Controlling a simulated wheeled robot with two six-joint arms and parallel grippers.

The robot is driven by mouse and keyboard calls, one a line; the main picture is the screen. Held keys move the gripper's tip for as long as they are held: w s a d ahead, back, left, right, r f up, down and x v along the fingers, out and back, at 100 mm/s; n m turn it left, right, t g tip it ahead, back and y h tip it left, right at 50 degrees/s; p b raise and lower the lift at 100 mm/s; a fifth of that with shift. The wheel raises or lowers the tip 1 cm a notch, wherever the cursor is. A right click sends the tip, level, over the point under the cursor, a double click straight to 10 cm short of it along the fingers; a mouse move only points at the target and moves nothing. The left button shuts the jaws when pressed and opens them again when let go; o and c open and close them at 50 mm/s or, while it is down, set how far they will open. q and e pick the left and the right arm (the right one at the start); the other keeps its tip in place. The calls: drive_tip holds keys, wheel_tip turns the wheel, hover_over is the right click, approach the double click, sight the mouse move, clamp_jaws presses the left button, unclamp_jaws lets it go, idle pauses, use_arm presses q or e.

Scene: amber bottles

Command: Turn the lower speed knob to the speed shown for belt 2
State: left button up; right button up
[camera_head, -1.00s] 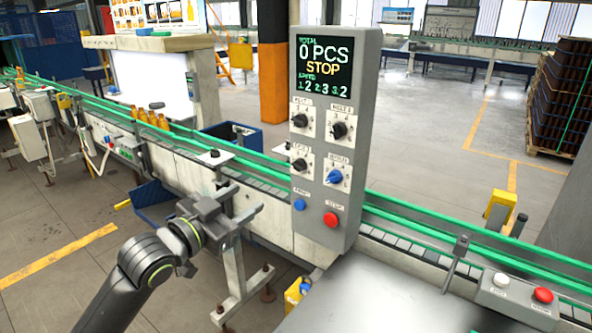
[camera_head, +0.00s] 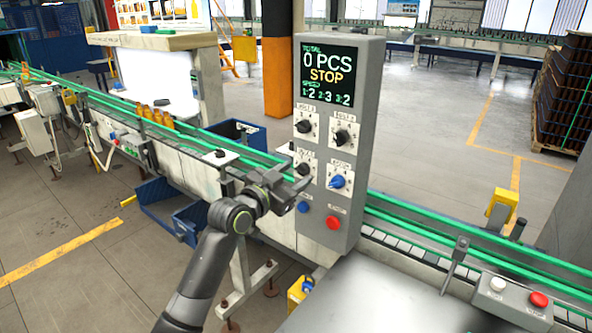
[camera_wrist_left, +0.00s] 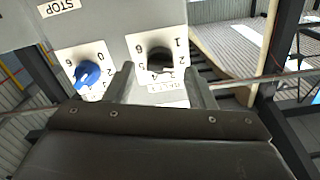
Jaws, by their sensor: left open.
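The grey control panel (camera_head: 350,95) stands in the middle of the head view. Its screen (camera_head: 326,76) reads 0 PCS, STOP, and speeds 1:2, 2:3, 3:2. The lower-left black knob (camera_head: 303,169) sits beside a blue knob (camera_head: 337,182). My left gripper (camera_head: 297,185) is open just in front of the lower-left knob. In the left wrist view, that black knob (camera_wrist_left: 158,57) shows between and beyond the open fingertips, with digits around it. The blue knob (camera_wrist_left: 88,74) is left of the left finger. Contact with the knob cannot be told. My right gripper is not in view.
Two more black knobs (camera_head: 304,126) (camera_head: 342,136) are above. A blue button (camera_head: 303,207) and a red button (camera_head: 332,222) are below. The green-railed conveyor (camera_head: 420,222) runs behind the panel. A box with white and red buttons (camera_head: 518,302) is at lower right.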

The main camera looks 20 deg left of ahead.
use_arm(q)
drive_tip(key=shift+w+d, duration=0.2)
drive_tip(key=shift+w, duration=0.4)
drive_tip(key=c, duration=1)
drive_tip(key=shift+o, duration=0.2)
drive_tip(key=shift+f+m+b, duration=0.2)
drive_tip(key=shift+m+b, duration=0.3)
drive_tip(key=shift+b, duration=0.25)
drive_tip(key=shift+d+m+b, duration=0.1)
drive_tip(key=shift+m+b, duration=4.25)
drive_tip(key=shift+m, duration=0.05)
